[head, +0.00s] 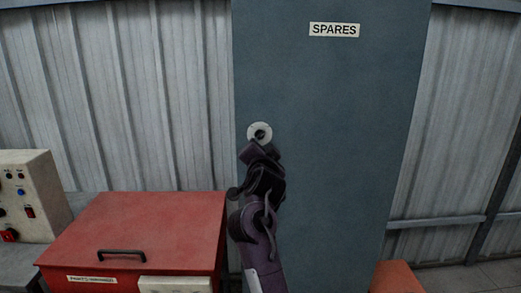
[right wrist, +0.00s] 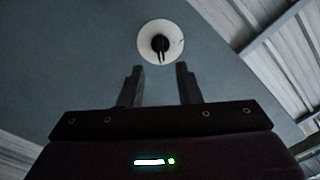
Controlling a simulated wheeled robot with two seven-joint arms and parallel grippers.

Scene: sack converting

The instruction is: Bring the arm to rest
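My right arm reaches up from the bottom middle of the head view to the blue-grey SPARES cabinet door (head: 330,130). My right gripper (head: 260,146) is just below a round pale disc (head: 259,131) with a dark centre on the door. In the right wrist view the gripper's two fingers (right wrist: 160,84) stand apart with nothing between them. The disc (right wrist: 174,38) lies beyond the fingertips, and a small dark piece sticks out of its middle. I see no contact, though the exact gap is hard to judge. My left gripper is not in view.
A red metal box (head: 150,225) with a black handle stands left of the arm. A beige control panel (head: 28,195) with buttons is at the far left. An orange object (head: 398,278) is low at the right. Corrugated wall lies behind the cabinet.

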